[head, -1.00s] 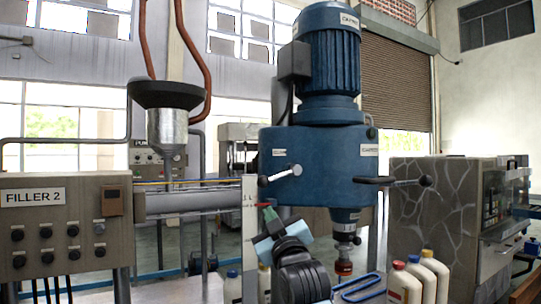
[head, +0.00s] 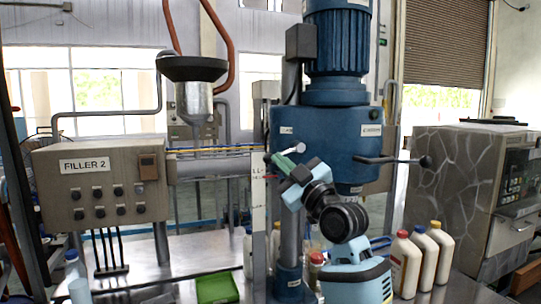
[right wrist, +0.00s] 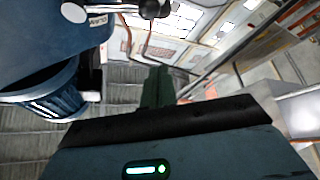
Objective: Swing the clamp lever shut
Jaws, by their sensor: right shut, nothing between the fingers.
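The clamp lever (head: 283,152) is a short metal rod with a dark knob on the left front of the blue machine head (head: 325,150). My right gripper (head: 283,163) is at the lever's height in the head view, its green fingers overlapping the lever's lower edge. The fingers are shut with nothing between them. In the right wrist view the shut fingers (right wrist: 156,88) point up the picture, and the lever (right wrist: 115,8) with its dark knob shows at the top left, apart from them in the picture. I cannot tell whether they touch. My left gripper is out of view.
A longer black-knobbed handle (head: 392,160) sticks out right of the machine head. Below stand several white bottles (head: 425,255) on the bench, with a green tray (head: 217,288) at left. The FILLER 2 control box (head: 100,185) and a black funnel (head: 192,68) are further left.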

